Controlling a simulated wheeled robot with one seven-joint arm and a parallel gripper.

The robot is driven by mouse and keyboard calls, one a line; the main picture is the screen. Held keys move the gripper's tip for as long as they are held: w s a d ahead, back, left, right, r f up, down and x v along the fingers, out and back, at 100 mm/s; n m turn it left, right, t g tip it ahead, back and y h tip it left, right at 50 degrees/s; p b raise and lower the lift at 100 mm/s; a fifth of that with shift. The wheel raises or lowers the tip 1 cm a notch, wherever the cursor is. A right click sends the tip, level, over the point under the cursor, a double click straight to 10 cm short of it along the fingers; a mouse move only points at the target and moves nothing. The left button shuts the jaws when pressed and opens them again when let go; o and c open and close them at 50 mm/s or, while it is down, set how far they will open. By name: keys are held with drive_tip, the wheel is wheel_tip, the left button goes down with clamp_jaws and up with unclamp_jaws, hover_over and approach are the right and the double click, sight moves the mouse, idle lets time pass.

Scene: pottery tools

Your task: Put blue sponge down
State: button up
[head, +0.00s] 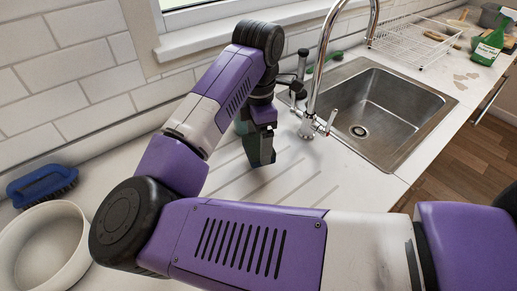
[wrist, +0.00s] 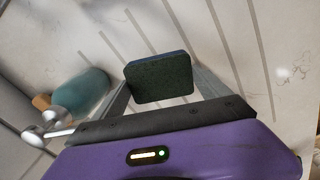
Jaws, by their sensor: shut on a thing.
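The sponge (wrist: 159,79) sits between the fingers of my gripper (wrist: 161,84) in the wrist view. Its broad face is dark green and a thin blue edge shows along its top. My gripper is shut on it by its two sides. In the head view my gripper (head: 262,148) points down over the grooved white draining area of the counter (head: 300,185), left of the sink. The sponge is small and dark there, low at the fingers. I cannot tell whether it touches the counter.
A teal bottle (wrist: 82,95) stands close beside my gripper. The tap (head: 318,85) and the steel sink (head: 385,110) are to the right. A blue brush (head: 42,185) and a white bowl (head: 45,245) lie at the left.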

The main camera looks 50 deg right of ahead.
sight(259, 144)
drive_tip(key=shift+f, duration=1.95)
drive_tip(key=shift+f, duration=0.2)
drive_tip(key=o, duration=0.6)
drive_tip(key=shift+r, duration=0.1)
drive_tip(key=shift+c, duration=0.2)
wheel_tip(259, 144, up, 12)
drive_tip(key=shift+r+b, duration=0.15)
drive_tip(key=shift+b, duration=0.5)
